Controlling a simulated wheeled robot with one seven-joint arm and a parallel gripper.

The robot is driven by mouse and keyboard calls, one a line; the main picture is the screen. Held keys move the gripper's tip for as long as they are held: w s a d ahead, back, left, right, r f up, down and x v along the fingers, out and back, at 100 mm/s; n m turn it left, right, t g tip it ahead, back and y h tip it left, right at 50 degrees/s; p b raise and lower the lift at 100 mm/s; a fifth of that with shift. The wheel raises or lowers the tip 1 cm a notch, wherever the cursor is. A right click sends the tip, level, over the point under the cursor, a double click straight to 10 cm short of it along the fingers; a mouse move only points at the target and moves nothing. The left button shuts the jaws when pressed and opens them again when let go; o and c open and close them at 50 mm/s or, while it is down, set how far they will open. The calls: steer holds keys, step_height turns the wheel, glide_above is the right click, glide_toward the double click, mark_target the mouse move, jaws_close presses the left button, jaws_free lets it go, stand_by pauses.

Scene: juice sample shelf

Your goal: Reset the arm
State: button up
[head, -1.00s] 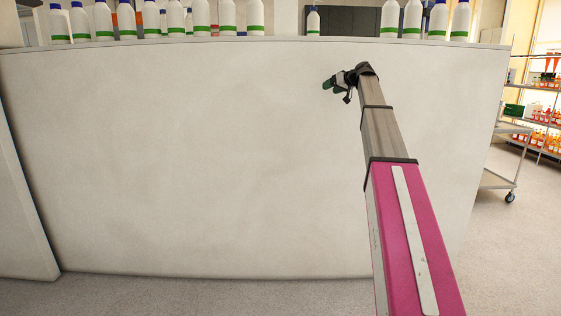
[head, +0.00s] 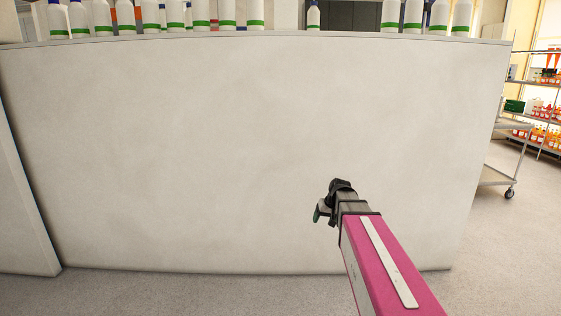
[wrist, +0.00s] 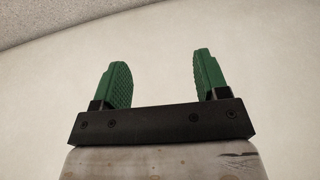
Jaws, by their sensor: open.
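My gripper (head: 318,213) is in front of the pale counter wall, well below the counter top in the head view. My arm is drawn back, with its end near the lower middle right of the picture. In the wrist view my gripper (wrist: 162,80) shows two green fingers standing wide apart. Nothing is between them, only the pale wall surface behind.
The white counter (head: 200,150) fills most of the head view. Several white bottles with green bands (head: 202,15) stand along its top, with a lone bottle (head: 313,17) in a gap. A wheeled cart (head: 508,150) stands at the right, by open floor.

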steer(key=s+f+g+h, duration=0.1)
steer(key=s+f, duration=0.4)
steer(key=s, duration=0.5)
steer(key=s+f+m+g+h, duration=0.1)
steer(key=s+f, duration=0.5)
steer(key=s, duration=0.3)
steer(key=shift+s+d+g+h, duration=0.3)
steer(key=shift+s+g+h, duration=0.05)
steer(key=shift+g+h, duration=0.05)
steer(key=shift+f, duration=0.1)
